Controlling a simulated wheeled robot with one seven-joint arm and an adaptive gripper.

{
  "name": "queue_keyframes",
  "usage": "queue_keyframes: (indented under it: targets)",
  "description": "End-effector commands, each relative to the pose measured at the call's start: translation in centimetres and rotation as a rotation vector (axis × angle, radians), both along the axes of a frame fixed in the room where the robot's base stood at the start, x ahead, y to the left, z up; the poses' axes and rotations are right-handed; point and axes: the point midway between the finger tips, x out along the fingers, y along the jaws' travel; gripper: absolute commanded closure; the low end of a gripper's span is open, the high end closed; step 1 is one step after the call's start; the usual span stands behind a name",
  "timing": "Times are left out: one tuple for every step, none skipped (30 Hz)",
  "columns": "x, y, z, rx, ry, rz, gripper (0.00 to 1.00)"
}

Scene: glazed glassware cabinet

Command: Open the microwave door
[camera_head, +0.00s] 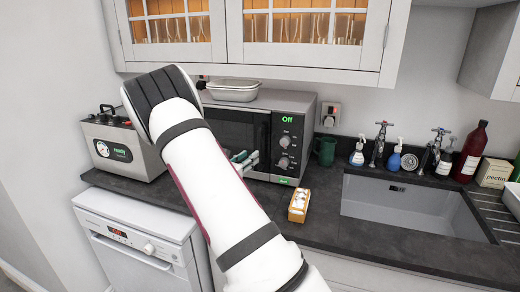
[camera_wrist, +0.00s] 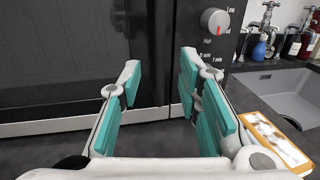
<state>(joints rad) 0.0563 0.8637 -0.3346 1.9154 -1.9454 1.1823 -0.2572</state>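The microwave (camera_head: 294,103) stands on the dark counter below the wall cupboard, with a green "Off" display and two knobs on its right panel. Its dark glass door (camera_head: 232,124) appears shut; my arm hides the door's lower left part. In the wrist view the door (camera_wrist: 60,50) fills the left and the control panel with a knob (camera_wrist: 214,20) is at right. My gripper (camera_head: 243,160) is in front of the door's right edge, low down. In the wrist view my gripper (camera_wrist: 158,82) has its teal-padded fingers apart, facing the dark strip beside the panel. I cannot tell whether they touch it.
A small box with white items (camera_head: 299,205) lies on the counter right of my gripper. A steel appliance (camera_head: 122,145) stands left of the microwave. A green mug (camera_head: 325,150) and the sink (camera_head: 410,205) are to the right.

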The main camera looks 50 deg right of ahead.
Motion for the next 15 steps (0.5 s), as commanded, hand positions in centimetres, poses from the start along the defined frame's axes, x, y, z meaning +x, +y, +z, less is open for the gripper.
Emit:
queue_keyframes:
  targets:
    - [0.1,-1.2,0.1,-0.001,-0.001,-0.004,0.69]
    - [0.2,-1.7,0.0,-0.001,-0.001,-0.004,0.69]
    - [0.3,-2.5,0.0,0.000,-0.001,-0.004,0.69]
    - [0.5,-3.1,0.0,-0.001,-0.001,-0.003,0.69]
    - [0.6,-3.6,0.1,-0.001,-0.002,-0.003,0.69]
    - [0.7,-4.3,0.1,0.000,-0.003,-0.004,0.69]
    - [0.8,-4.8,0.0,0.000,-0.003,-0.003,0.69]
    - [0.9,-5.3,0.0,0.000,-0.002,-0.002,0.69]
    - [1.0,-5.8,0.0,0.000,-0.002,-0.002,0.69]
    - [1.2,-6.2,0.0,0.000,-0.002,-0.002,0.69]
    - [1.2,-6.5,0.0,0.000,-0.002,-0.002,0.69]
    - [1.3,-6.9,0.0,-0.001,-0.002,-0.002,0.69]
    - [1.4,-7.2,0.0,0.000,-0.002,-0.002,0.69]
    - [1.4,-7.4,0.0,0.000,-0.002,-0.002,0.69]
    - [1.5,-7.7,0.0,0.001,-0.002,-0.001,0.69]
